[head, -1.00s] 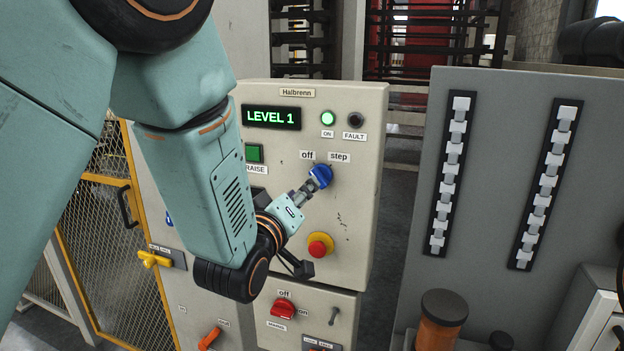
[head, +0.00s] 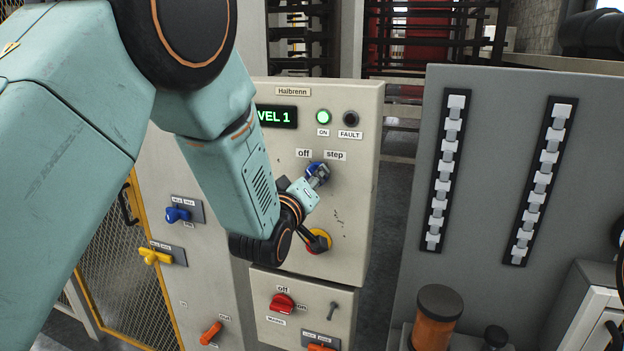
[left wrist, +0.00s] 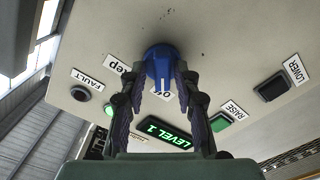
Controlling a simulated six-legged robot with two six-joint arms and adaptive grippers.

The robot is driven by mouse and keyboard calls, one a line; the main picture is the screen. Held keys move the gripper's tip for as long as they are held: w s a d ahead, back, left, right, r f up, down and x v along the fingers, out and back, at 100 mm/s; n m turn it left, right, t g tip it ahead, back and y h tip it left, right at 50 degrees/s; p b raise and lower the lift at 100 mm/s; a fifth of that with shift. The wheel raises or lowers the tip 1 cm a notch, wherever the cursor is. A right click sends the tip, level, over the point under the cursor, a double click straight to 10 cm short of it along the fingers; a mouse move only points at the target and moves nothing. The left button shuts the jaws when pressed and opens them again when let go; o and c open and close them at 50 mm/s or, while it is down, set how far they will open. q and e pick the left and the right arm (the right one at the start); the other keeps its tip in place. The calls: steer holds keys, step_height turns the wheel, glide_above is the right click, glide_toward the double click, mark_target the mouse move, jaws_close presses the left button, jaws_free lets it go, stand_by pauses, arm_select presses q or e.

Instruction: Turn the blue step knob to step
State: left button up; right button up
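The blue step knob (head: 313,167) is on the upper half of the beige control panel, below the labels "off" (head: 303,153) and "step" (head: 335,155). My left gripper (head: 320,175) is at the knob and hides part of it. In the left wrist view, which is turned over, the knob (left wrist: 161,62) lies between the two fingertips of my left gripper (left wrist: 162,80). The fingers are apart, one on each side; firm contact cannot be made out. The knob's white mark points towards the "off" label there. My right gripper is not in view.
A red emergency button on a yellow base (head: 319,241) is just below my left gripper, partly covered. The green ON lamp (head: 323,117) is lit. A red knob (head: 281,303) is lower down. A grey cabinet (head: 400,300) stands to the right.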

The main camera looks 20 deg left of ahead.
arm_select(q)
steer(key=shift+w+f, duration=0.1)
steer(key=shift+w, duration=0.05)
steer(key=shift+c, duration=0.8)
steer(key=shift+a, duration=0.1)
steer(key=shift+c, duration=0.7)
steer(key=shift+s+a, duration=0.2)
jaws_close()
steer(key=shift+d, duration=0.1)
steer(key=shift+m, duration=0.3)
steer(key=shift+d+m+b, duration=0.2)
steer(key=shift+m+b, duration=2.75)
steer(key=shift+m, duration=4.65)
